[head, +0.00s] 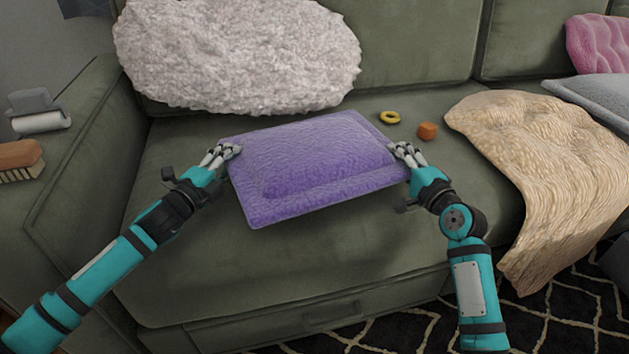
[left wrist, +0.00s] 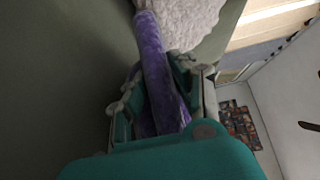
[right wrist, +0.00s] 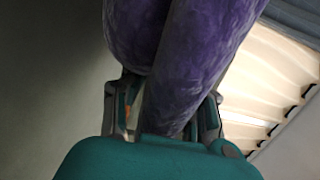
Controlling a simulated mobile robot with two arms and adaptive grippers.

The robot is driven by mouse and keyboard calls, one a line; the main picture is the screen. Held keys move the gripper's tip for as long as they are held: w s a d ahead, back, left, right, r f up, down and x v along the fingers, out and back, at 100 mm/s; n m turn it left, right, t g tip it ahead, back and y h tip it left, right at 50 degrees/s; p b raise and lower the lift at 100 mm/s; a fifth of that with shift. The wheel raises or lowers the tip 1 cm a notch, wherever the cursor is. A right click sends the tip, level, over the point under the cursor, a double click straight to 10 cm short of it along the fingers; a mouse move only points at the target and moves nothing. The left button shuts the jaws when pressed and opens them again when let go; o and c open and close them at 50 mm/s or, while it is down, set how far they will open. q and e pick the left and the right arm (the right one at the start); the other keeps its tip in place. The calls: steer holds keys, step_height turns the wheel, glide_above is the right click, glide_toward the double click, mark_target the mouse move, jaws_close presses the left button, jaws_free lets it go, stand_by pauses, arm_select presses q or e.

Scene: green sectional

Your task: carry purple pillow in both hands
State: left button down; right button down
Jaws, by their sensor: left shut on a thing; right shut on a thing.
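The purple pillow (head: 322,158) is held roughly flat, slightly tilted, over the seat of the green sofa in the head view. My left gripper (head: 232,150) is shut on its left edge. My right gripper (head: 396,150) is shut on its right edge. In the left wrist view the pillow (left wrist: 155,70) runs between the fingers of my left gripper (left wrist: 160,95). In the right wrist view the pillow (right wrist: 185,60) fills the space between the fingers of my right gripper (right wrist: 168,100). The fingertips are partly hidden by the pillow.
A white fluffy pillow (head: 235,55) leans on the sofa back (head: 415,40). A yellow ring (head: 390,117) and an orange block (head: 427,130) lie on the seat. A beige blanket (head: 545,170) drapes over the right side. A brush (head: 18,160) is on the left armrest (head: 75,150).

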arm_select(q)
steer(key=shift+f, duration=0.75)
arm_select(e)
steer(key=shift+f, duration=0.8)
arm_select(q)
steer(key=c, duration=1.1)
jaws_free()
arm_select(e)
steer(key=c, duration=1.1)
jaws_free()
arm_select(q)
steer(key=shift+o, duration=0.2)
arm_select(e)
steer(key=shift+o, duration=0.2)
arm_select(q)
steer(key=v, duration=1.2)
steer(key=shift+r, duration=0.1)
arm_select(e)
steer(key=v, duration=1.2)
steer(key=shift+r, duration=0.1)
